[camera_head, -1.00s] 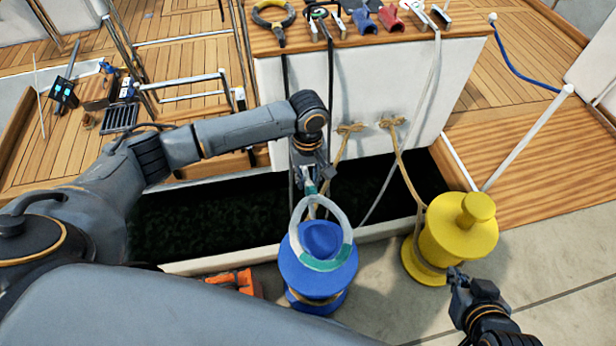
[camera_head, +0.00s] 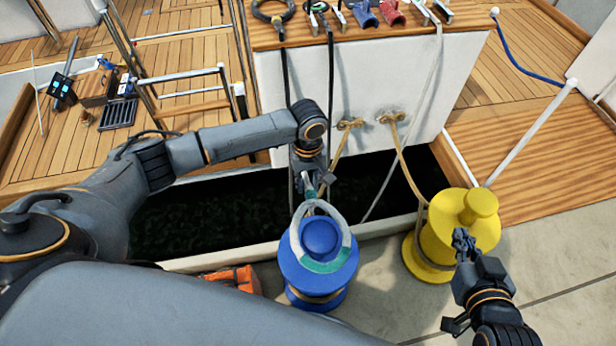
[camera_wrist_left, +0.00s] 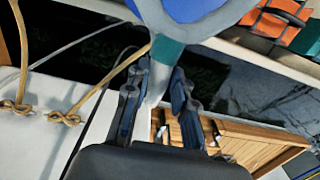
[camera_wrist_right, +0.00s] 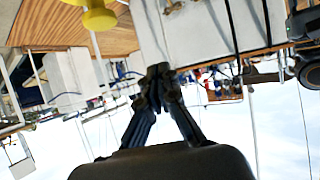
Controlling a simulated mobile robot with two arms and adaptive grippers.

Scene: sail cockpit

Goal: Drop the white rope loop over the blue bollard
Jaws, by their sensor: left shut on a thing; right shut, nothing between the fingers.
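The white rope loop (camera_head: 346,236) with teal bands is held at its far end by my left gripper (camera_head: 311,186). In the head view the loop frames the rounded top of the blue bollard (camera_head: 318,286). I cannot tell whether it touches the bollard. In the left wrist view, the loop (camera_wrist_left: 217,20) passes between the fingers of my left gripper (camera_wrist_left: 159,78), with the blue bollard (camera_wrist_left: 188,8) showing inside it. My right gripper (camera_head: 463,236) is shut and empty, in front of the yellow bollard in the head view; its closed fingers (camera_wrist_right: 160,74) show in the right wrist view.
The yellow bollard (camera_head: 478,232) has a tan rope (camera_head: 408,170) running to the boat's white wall (camera_head: 385,90). A dark water gap (camera_head: 200,222) lies between boat and quay. An orange item (camera_head: 238,279) lies left of the blue bollard. Grey quay (camera_head: 385,300) between the bollards is clear.

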